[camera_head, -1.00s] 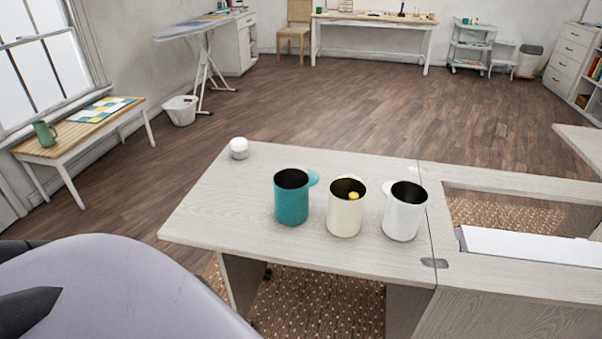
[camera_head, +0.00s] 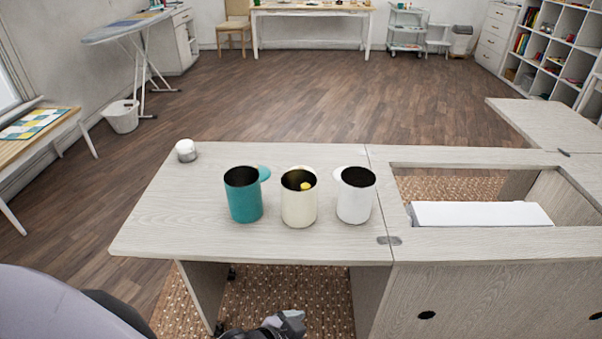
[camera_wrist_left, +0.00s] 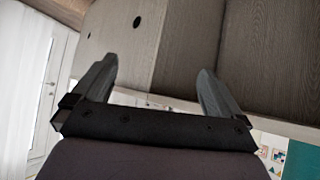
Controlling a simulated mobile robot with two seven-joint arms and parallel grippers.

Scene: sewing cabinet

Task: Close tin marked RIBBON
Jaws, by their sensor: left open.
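Three tins without visible markings stand upright in a row on the light wood cabinet top. The teal tin (camera_head: 244,202) is at left, the cream tin (camera_head: 299,208) in the middle, the white tin (camera_head: 355,203) at right. All show open dark mouths. A teal lid-like flap sticks out at the teal tin's back right, a pale one at the white tin's back left. I cannot tell which tin is RIBBON. My left gripper (camera_head: 288,322) is low in front of the cabinet, below the top; its fingers stand apart and empty in the wrist view (camera_wrist_left: 158,68). My right gripper is not in view.
A small yellow thing (camera_head: 306,186) shows in the cream tin. A white round object (camera_head: 186,151) sits at the top's back left corner. Right of the tins, a recess holds a white block (camera_head: 480,214). The cabinet top (camera_head: 180,225) is bare left of the tins.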

